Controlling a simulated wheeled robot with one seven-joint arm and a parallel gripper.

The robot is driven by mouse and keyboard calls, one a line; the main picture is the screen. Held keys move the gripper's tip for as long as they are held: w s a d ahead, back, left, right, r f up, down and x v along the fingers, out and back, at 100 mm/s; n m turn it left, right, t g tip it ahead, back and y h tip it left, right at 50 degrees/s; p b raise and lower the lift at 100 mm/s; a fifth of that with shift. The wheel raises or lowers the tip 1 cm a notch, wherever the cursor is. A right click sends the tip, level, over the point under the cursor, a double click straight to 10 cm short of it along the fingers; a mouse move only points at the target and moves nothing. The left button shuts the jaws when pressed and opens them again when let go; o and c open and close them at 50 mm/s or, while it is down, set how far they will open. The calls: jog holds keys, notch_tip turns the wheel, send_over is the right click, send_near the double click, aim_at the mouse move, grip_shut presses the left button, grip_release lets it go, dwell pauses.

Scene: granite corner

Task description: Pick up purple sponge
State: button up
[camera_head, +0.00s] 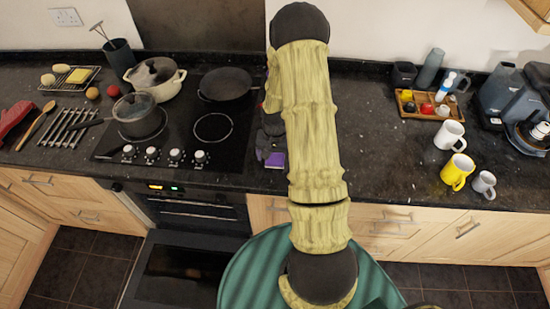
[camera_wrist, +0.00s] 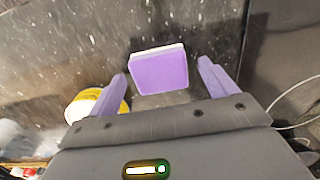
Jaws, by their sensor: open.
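The purple sponge (camera_wrist: 160,72) shows in the wrist view as a purple block with a pale upper edge. It is on the dark speckled worktop. My gripper (camera_wrist: 163,70) is open, with one purple finger on each side of the sponge in the picture and a visible gap on both sides. The fingers do not appear to touch it. In the head view a small purple patch (camera_head: 275,159) shows beside my arm, right of the hob; I cannot tell whether it is sponge or finger. My arm hides part of that area.
The hob (camera_head: 185,115) with pots and a pan is on the left. On the right stand a yellow mug (camera_head: 457,172), a white mug (camera_head: 449,136), a grey mug (camera_head: 484,184) and a wooden tray (camera_head: 427,114). The worktop between my arm and the mugs is clear.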

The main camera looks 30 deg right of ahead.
aim_at(275, 158)
dwell(0.5)
jog(key=c, duration=1.2)
jog(key=shift+o, duration=0.2)
notch_tip(275, 158, up, 10)
jog(key=b, duration=0.2)
